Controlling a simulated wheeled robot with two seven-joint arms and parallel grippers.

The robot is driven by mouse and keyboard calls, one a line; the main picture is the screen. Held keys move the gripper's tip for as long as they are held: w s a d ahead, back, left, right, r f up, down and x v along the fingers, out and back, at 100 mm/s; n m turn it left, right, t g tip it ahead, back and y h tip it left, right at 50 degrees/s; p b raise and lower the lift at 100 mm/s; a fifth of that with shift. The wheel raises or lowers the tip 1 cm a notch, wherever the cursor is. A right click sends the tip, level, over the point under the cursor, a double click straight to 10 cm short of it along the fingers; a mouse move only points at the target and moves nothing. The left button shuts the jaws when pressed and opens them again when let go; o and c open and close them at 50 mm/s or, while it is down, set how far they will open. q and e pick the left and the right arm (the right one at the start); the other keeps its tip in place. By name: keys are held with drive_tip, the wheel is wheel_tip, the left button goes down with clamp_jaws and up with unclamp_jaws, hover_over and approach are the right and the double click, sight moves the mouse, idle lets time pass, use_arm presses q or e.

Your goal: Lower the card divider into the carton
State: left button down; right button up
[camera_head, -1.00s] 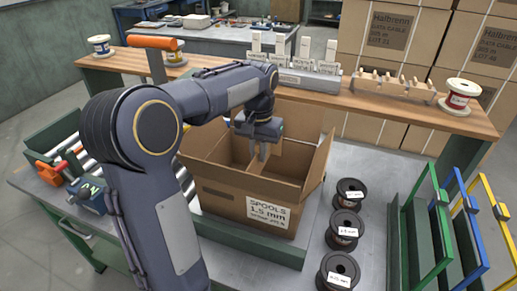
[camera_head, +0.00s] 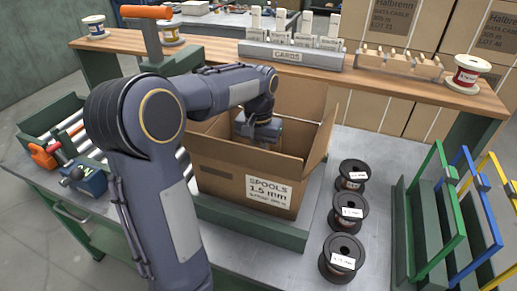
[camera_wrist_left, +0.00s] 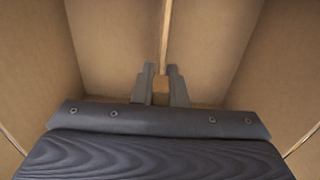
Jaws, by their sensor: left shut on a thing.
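The open brown carton (camera_head: 222,176), labelled "SPOOLS 1.5 mm", stands with its flaps up. My left gripper (camera_wrist_left: 161,88) reaches down inside it and is shut on the card divider (camera_wrist_left: 165,35). In the left wrist view the divider shows as a thin upright edge running away from the fingers, with a tan piece between them. Carton walls lie on both sides. In the head view the gripper body (camera_head: 258,128) is below the rim; its fingertips and most of the divider are hidden. The divider's bottom edge is not visible. My right gripper is not in view.
Several black spools (camera_head: 348,212) stand in a row right of the carton. Green, blue and yellow racks (camera_head: 445,215) are at the far right. A wooden shelf (camera_head: 395,83) behind carries a card holder (camera_head: 290,55) and a red-and-white spool (camera_head: 467,74).

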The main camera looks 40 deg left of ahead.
use_arm(q)
drive_tip(key=shift+f, duration=0.25)
drive_tip(key=c, duration=1.4)
unclamp_jaws()
drive_tip(key=shift+o, duration=0.2)
wheel_tip(320, 180, up, 8)
drive_tip(key=shift+f+p, duration=0.1)
drive_tip(key=shift+p, duration=0.35)
